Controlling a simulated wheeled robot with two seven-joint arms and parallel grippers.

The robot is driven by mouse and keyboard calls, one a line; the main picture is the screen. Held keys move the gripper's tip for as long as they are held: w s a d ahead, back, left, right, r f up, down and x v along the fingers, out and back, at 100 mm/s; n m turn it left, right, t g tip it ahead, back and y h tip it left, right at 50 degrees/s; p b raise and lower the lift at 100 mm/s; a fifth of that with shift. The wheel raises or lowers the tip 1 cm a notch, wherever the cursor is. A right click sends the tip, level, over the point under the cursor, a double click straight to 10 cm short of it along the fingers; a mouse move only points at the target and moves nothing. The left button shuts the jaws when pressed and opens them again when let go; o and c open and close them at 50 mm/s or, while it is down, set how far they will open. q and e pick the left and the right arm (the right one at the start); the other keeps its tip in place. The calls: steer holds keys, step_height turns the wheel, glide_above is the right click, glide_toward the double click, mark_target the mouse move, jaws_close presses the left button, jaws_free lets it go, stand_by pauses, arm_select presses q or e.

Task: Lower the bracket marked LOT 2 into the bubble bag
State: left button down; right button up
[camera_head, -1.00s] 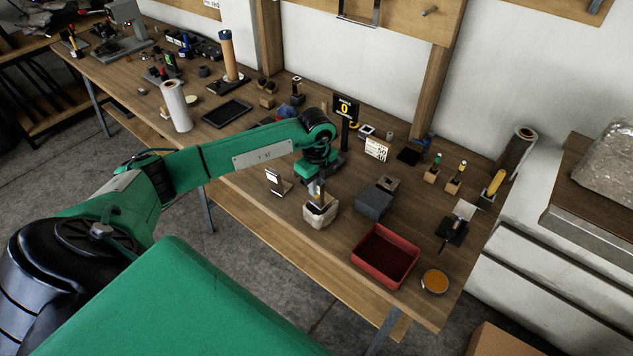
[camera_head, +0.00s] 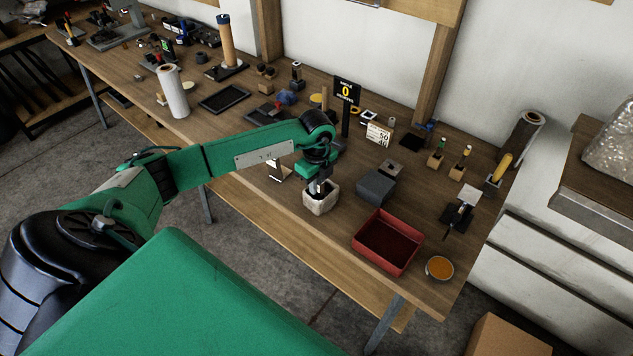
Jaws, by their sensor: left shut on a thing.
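The bubble bag (camera_head: 321,205) is a small, pale, open-topped pouch standing upright near the bench's front edge. My left gripper (camera_head: 320,187) points straight down with its fingertips at the bag's mouth. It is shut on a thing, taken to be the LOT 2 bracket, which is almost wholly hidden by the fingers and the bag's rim. No lot marking is readable. I cannot tell how deep the bracket sits or whether it touches the bag's walls. My right gripper is not in view.
A dark grey block (camera_head: 376,187) and a red tray (camera_head: 386,242) stand right of the bag. A small metal stand (camera_head: 279,171) is close to its left, partly behind my arm. A black sign reading 0 (camera_head: 346,92) rises behind. An orange-filled dish (camera_head: 439,268) sits at the front right.

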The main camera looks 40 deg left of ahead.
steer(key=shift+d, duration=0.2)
arm_select(q)
steer(key=c, duration=1.3)
jaws_free()
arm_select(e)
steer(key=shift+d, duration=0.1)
arm_select(q)
steer(key=shift+r+b, duration=1.5)
steer(key=shift+r, duration=5.45)
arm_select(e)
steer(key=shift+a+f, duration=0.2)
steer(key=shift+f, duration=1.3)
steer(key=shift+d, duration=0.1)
